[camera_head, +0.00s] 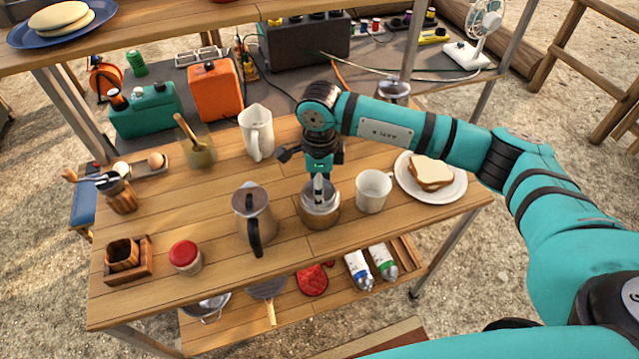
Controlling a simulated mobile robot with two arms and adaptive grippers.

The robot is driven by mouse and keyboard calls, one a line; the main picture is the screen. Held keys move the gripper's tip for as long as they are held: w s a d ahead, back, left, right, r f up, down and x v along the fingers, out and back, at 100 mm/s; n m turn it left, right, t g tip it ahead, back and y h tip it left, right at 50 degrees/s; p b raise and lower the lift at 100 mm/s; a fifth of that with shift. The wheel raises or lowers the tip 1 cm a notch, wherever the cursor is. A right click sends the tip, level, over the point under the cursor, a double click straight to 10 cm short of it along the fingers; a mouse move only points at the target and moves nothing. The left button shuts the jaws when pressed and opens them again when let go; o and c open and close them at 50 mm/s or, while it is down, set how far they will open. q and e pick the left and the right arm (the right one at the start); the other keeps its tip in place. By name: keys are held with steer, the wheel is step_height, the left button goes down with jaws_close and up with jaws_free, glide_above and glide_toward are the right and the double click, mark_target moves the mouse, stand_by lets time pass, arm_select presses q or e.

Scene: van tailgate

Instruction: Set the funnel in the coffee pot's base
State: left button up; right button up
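The coffee pot's base (320,217) is a short round metal vessel standing upright on the wooden table. A silvery piece that looks like the funnel (328,195) sits at its mouth; how deep it is cannot be seen. My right gripper (319,188) points straight down over the base, its fingers close together and apparently pinching the funnel's edge. The fingertips hide part of the base's opening. The coffee pot's upper part (250,205), metal with a black handle, stands to the left of the base. My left gripper is not in view.
A white mug (373,190) stands close right of the base, with a sandwich plate (455,190) beyond. A white pitcher (257,132) is behind. A red-lidded jar (185,257) and wooden holder (124,258) are at front left. The table front right of the jar is clear.

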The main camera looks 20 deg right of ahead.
steer(key=o, duration=1.2)
step_height(320, 180, up, 12)
